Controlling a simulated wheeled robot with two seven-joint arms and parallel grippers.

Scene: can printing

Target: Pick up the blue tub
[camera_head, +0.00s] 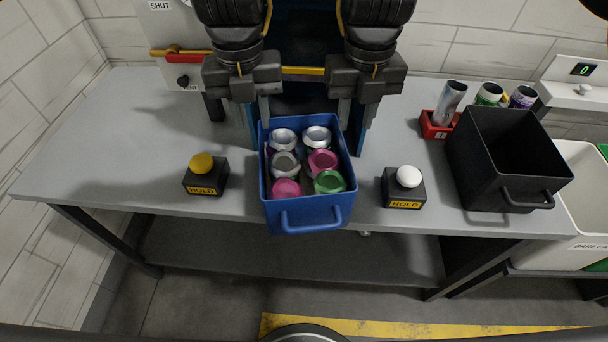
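The blue tub (308,215) stands upright on the grey table at the middle front, its front end at or slightly over the edge. A handle is on its front wall. It holds several cans, with silver, pink and green (330,181) tops showing. My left gripper (264,112) points down at the tub's back left corner. My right gripper (345,112) points down at its back right corner. Their fingertips are close to the rim; whether they touch it is unclear. Finger spacing is hard to make out on both.
Hold boxes with a yellow button (202,163) and a white button (409,176) flank the tub. A black bin (482,187) stands at right, with a red holder (434,130) of cans behind it. A blue machine (305,90) stands behind the tub. The table's left (110,140) is clear.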

